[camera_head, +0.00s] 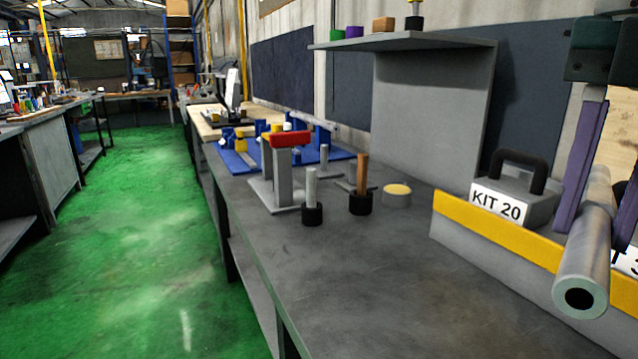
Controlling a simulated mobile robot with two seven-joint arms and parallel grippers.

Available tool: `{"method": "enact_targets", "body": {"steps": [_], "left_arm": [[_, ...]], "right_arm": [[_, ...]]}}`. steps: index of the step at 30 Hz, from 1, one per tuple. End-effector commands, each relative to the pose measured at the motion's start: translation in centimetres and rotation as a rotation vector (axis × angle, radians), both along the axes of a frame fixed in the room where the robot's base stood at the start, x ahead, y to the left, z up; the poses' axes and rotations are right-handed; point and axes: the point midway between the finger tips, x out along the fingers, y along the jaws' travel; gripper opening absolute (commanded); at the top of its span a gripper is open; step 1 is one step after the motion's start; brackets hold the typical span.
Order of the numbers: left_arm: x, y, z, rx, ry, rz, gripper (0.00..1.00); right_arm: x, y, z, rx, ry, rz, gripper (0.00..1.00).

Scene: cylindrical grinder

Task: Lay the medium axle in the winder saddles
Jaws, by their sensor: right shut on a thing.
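A grey metal axle (585,268) with a dark bore in its near end is at the right edge of the head view. My right gripper (594,236) comes down from above and is shut on it, a purple finger on each side. The axle is in front of the yellow-edged grey bin, and its far end is hidden. It cannot be told from this view whether it is the medium axle. The winder saddles cannot be made out for certain; a grey stand with a red top (291,139) stands on the bench. My left gripper is out of view.
A dark bench (340,270) runs away from me, its near part clear. On it are two posts in black bases (312,214) (360,204), a yellow-topped disc (397,194) and a blue fixture plate (235,161). The KIT 20 box (518,200) sits behind the yellow edge (490,236).

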Motion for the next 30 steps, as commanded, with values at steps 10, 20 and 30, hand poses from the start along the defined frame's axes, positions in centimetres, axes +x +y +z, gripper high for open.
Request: {"method": "enact_targets", "body": {"steps": [10, 20, 30], "left_arm": [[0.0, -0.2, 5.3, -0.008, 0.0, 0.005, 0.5], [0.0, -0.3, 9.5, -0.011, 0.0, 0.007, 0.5], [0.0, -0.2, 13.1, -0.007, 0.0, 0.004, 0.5]], "right_arm": [[-0.4, 1.8, 6.3, 0.016, -0.01, -0.687, 0.0], [-1.2, 3.2, 11.1, 0.027, -0.001, -1.356, 0.0], [-2.1, 4.1, 14.9, 0.021, 0.009, -1.977, 0.0]]}}
